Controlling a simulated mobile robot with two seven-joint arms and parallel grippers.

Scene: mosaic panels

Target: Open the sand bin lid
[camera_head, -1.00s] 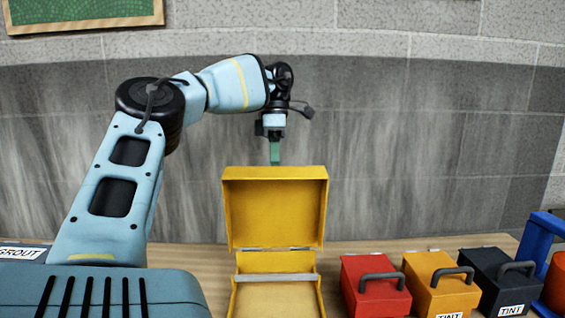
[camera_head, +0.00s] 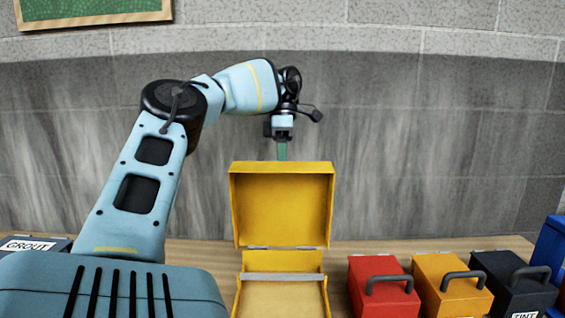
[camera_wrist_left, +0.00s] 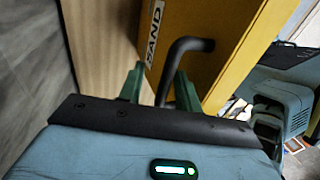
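The yellow sand bin (camera_head: 325,300) stands on the table with its lid (camera_head: 282,205) raised upright on its hinges, inner side facing me. In the left wrist view the lid's outer face (camera_wrist_left: 205,75) carries a "SAND" label (camera_wrist_left: 154,32) and a black bar handle (camera_wrist_left: 190,44). My right gripper is out of view.
A red box (camera_head: 382,290), an orange box (camera_head: 450,290) and a black box (camera_head: 512,285) with handles stand right of the bin. A dark "GROUT" box (camera_head: 35,244) is at far left. A grey wall (camera_head: 430,150) stands behind the table.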

